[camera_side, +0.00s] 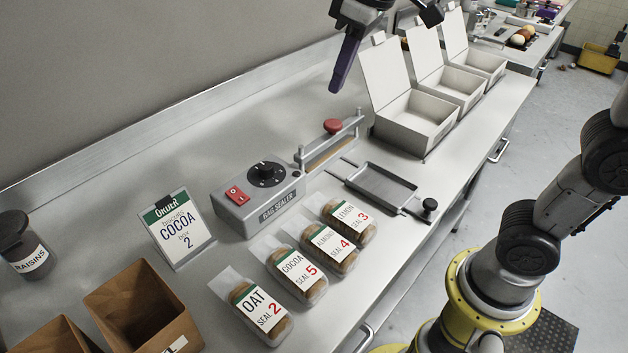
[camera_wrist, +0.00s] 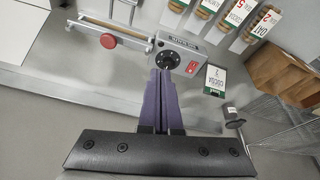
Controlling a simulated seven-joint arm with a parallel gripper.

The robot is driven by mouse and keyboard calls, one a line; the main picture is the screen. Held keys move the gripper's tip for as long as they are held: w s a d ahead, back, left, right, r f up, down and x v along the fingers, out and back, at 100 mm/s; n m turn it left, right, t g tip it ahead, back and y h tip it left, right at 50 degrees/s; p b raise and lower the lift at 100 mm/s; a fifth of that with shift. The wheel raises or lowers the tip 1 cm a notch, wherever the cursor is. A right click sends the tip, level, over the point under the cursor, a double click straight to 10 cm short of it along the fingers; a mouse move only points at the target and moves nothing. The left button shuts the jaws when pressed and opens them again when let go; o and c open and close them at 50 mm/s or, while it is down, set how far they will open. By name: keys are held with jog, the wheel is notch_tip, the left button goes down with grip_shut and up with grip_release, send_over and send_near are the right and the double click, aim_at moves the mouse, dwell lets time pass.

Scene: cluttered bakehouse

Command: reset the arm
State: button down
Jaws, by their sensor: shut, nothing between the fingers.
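My gripper (camera_side: 343,68) is high above the back of the counter in the side view, near the wall and left of the open boxes. Its purple fingers point down, and they also show in the wrist view (camera_wrist: 160,84). The fingers are closed together with nothing between them. The gripper is apart from everything on the counter. The rest of my arm rises from a yellow base at the right, and its upper part near the wrist is cut off by the top edge.
A bag sealer (camera_side: 262,192) with a red handle stands mid-counter, beside a metal tray (camera_side: 380,187). Open white boxes (camera_side: 415,122) line the back right.

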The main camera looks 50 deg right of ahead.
jog(key=s+d+f+m+t, duration=0.2)
jog(key=s+d, duration=0.3)
jog(key=s, duration=0.5)
jog(key=s+d+f+m, duration=0.1)
jog(key=s+f, duration=0.5)
jog(key=f, duration=0.2)
jog(key=shift+s+f+h, duration=0.2)
jog(key=shift+s+h, duration=0.1)
jog(key=shift+s, duration=0.1)
